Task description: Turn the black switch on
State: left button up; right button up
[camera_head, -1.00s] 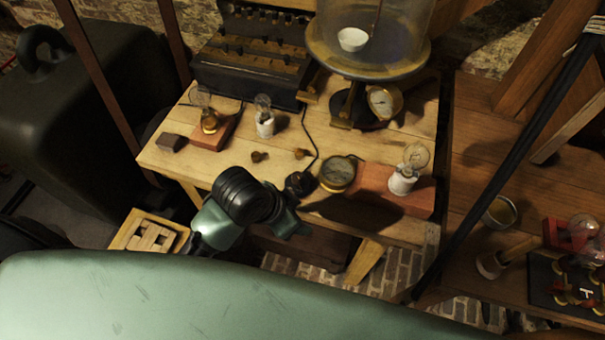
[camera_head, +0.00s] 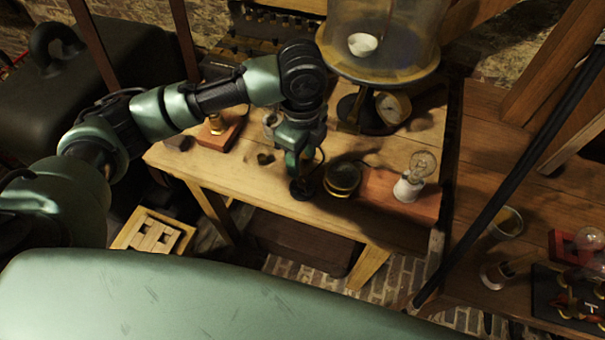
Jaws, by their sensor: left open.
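The black switch (camera_head: 302,189) is a small dark piece near the front edge of the wooden table, just left of a round dial. My left arm reaches in from the left over the table. My left gripper (camera_head: 298,168) points down, open, directly above or at the switch. It covers the switch's upper part, and I cannot tell whether they touch. The switch's lever position is too dark and small to tell. My right gripper is not in view.
The round dial (camera_head: 343,177) and a bulb in a white socket (camera_head: 409,187) on a reddish block stand to the right. A glass bell jar (camera_head: 385,35) stands behind. A wooden puzzle box (camera_head: 153,236) is at lower left. The table's front left (camera_head: 225,172) is clear.

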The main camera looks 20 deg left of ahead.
aim_at(302, 179)
pick_arm(q)
notch_tip(302, 179, down, 8)
jog(key=shift+r, duration=0.2)
jog(key=shift+p, duration=0.35)
grip_shut()
